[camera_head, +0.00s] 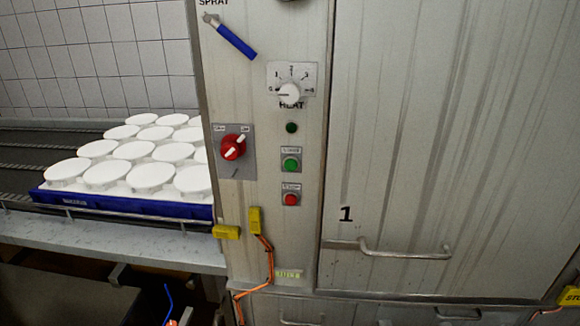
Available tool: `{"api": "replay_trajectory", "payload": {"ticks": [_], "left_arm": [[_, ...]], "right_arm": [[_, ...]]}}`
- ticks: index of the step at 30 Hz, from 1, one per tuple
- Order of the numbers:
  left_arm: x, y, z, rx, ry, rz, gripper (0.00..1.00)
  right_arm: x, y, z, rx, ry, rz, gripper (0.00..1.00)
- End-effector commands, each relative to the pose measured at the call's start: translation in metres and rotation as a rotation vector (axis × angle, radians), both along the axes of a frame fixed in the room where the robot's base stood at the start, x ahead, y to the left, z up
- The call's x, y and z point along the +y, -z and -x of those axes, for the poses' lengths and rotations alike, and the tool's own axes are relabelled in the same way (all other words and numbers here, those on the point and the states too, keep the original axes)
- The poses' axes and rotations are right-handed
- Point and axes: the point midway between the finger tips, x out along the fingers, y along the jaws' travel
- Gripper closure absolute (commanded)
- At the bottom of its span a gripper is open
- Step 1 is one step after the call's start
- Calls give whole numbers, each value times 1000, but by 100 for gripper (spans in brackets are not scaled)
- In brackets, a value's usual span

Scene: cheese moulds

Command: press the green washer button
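The green button (291,164) sits on a small grey plate on the washer's steel front panel (300,228), left of the large door. A small label above it is too blurred to read. A red button (291,199) is on a similar plate directly below it. A small dark green round lamp or button (292,127) is above it, under the HEAT dial (289,94). Nothing covers the green button. Neither of my grippers can be made out in the head view.
A red rotary switch (233,148) and a blue-handled spray lever (236,40) are on the panel. Yellow blocks (255,220) with orange cable (268,262) hang below. A blue tray (128,204) of white moulds stands left. A steel door (450,150) with a handle (405,253) is right.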

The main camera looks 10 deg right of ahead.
Motion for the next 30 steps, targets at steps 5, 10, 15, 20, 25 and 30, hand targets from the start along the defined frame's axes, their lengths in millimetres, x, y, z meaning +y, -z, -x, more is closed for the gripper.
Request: {"api": "replay_trajectory", "payload": {"ticks": [5,10,15,20,25,30], "left_arm": [[0,0,0,0,0,0,41],[0,0,0,1,0,0,41],[0,0,0,1,0,0,41],[0,0,0,1,0,0,41],[0,0,0,1,0,0,41],[0,0,0,1,0,0,41]], "right_arm": [[0,0,0,0,0,0,98],[0,0,0,0,0,0,100],[0,0,0,0,0,0,100],[0,0,0,0,0,0,100],[0,0,0,0,0,0,100],[0,0,0,0,0,0,100]]}}
